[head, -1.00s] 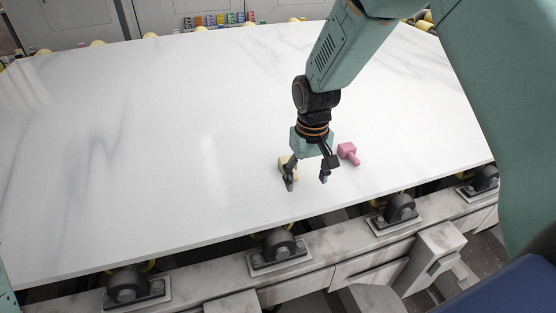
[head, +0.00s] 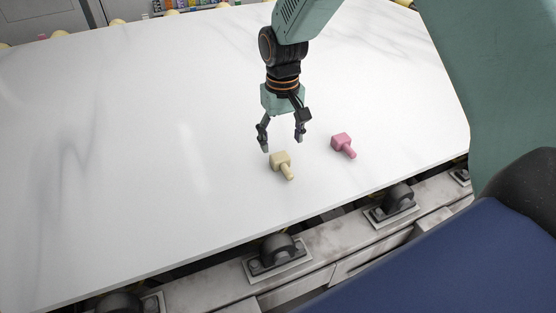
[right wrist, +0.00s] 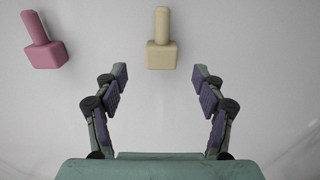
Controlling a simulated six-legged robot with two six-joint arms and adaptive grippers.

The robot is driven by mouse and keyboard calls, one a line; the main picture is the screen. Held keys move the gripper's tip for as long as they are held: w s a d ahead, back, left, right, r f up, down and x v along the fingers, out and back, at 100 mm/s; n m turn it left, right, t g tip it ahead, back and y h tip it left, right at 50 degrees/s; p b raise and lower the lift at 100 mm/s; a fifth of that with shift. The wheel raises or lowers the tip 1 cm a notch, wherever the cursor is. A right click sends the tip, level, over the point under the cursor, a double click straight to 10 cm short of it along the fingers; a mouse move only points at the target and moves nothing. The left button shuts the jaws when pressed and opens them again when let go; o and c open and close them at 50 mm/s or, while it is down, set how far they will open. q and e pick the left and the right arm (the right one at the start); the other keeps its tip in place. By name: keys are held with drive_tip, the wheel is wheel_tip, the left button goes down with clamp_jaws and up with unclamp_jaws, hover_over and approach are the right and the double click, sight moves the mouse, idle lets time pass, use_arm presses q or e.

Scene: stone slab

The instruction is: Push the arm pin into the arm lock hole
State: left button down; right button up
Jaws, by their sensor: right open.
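A cream piece (head: 281,164), a block with a round peg, lies on the white slab in the head view. Its peg points toward the slab's front edge. A similar pink piece (head: 343,145) lies to its right, apart from it. My right gripper (head: 282,143) is open and empty, just behind the cream piece. In the right wrist view the cream piece (right wrist: 161,40) is ahead of the open fingers (right wrist: 160,77), centred between them, and the pink piece (right wrist: 45,42) is at upper left. No hole is visible on either piece. My left gripper is out of view.
The white marble slab (head: 150,150) is broad and mostly bare. Its front edge lies over dark roller bearings (head: 277,251) on a stone-like frame. Small coloured items stand beyond the far edge.

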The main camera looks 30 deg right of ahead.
sight(281, 158)
drive_tip(key=f, duration=0.4)
drive_tip(key=f+b, duration=0.1)
drive_tip(key=f, duration=0.1)
drive_tip(key=shift+s+a+f, duration=0.1)
drive_tip(key=shift+s+a, duration=0.05)
drive_tip(key=shift+s, duration=0.15)
drive_tip(key=shift+w+f, duration=0.15)
drive_tip(key=shift+c, duration=1.4)
drive_tip(key=c, duration=0.9)
drive_tip(key=shift+c, duration=1.2)
